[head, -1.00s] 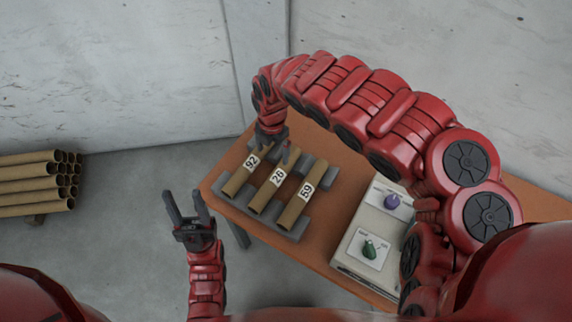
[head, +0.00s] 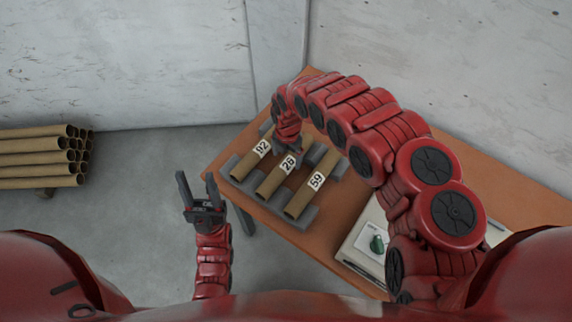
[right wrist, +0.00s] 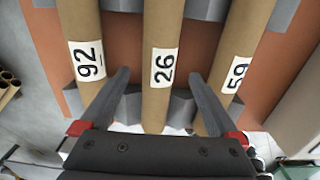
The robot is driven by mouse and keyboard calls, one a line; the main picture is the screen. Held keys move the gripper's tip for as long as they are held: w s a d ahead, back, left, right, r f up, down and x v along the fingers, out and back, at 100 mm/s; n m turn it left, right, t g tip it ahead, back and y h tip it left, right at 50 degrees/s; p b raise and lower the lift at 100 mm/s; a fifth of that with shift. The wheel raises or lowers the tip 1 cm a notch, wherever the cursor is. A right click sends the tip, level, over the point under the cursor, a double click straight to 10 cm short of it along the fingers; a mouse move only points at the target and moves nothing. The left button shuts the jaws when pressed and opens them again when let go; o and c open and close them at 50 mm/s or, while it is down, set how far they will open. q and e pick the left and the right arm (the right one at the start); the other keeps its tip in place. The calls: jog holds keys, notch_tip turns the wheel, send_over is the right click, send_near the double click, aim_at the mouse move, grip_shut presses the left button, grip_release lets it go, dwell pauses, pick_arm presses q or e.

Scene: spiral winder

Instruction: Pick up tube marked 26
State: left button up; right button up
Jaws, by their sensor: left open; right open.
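The tube marked 26 (head: 272,182) is a brown cardboard tube lying between two others on grey holders on the orange table. In the right wrist view this tube (right wrist: 161,100) runs up the middle, between the two open fingers. My right gripper (head: 290,150) is over the far part of the tubes; it also shows in the right wrist view (right wrist: 160,95), open, with a finger on either side of tube 26. I cannot tell its height above the tube. My left gripper (head: 198,190) is open and empty, left of the table.
Tube 92 (head: 245,168) lies left of tube 26 and tube 59 (head: 303,199) lies right of it, both close by. A stack of tubes (head: 40,160) is at far left.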

aim_at(286, 161)
jog(key=shift+w+f+p, duration=0.2)
jog(key=shift+f+p, duration=0.5)
jog(key=shift+f, duration=0.65)
jog(key=shift+w+f, duration=0.1)
jog(key=shift+f, duration=0.7)
jog(key=shift+d+f, duration=0.1)
jog(key=shift+f, duration=0.35)
jog(key=c, duration=1.5)
jog(key=shift+r, duration=0.15)
